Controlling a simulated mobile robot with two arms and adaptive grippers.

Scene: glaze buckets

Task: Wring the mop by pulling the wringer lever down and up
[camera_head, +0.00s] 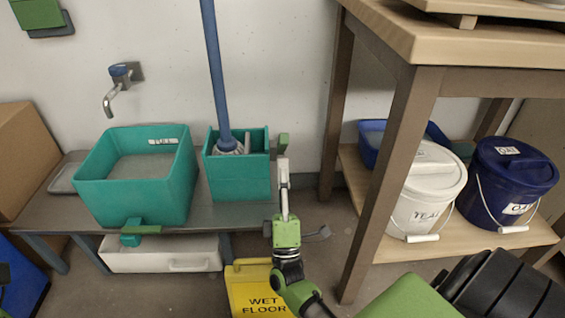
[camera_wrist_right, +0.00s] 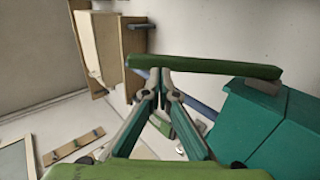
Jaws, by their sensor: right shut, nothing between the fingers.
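The mop's blue handle (camera_head: 214,70) stands upright, its grey-white head (camera_head: 230,148) down in the teal wringer bucket (camera_head: 240,181). The green wringer lever (camera_head: 283,143) is at the bucket's right side; it crosses the right wrist view as a long green bar (camera_wrist_right: 215,68). My right gripper (camera_head: 284,162) is right by the lever, beside the bucket. In the right wrist view its fingertips (camera_wrist_right: 163,76) are together at the bar's edge, with nothing between them. I cannot tell whether they touch the bar. My left gripper is not in view.
A larger teal tub (camera_head: 140,178) shares the low bench (camera_head: 215,216) with the bucket. A yellow wet floor sign (camera_head: 255,290) stands below my right gripper. To the right, a wooden table (camera_head: 408,120) holds white (camera_head: 428,185) and blue (camera_head: 500,180) lidded buckets on its lower shelf.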

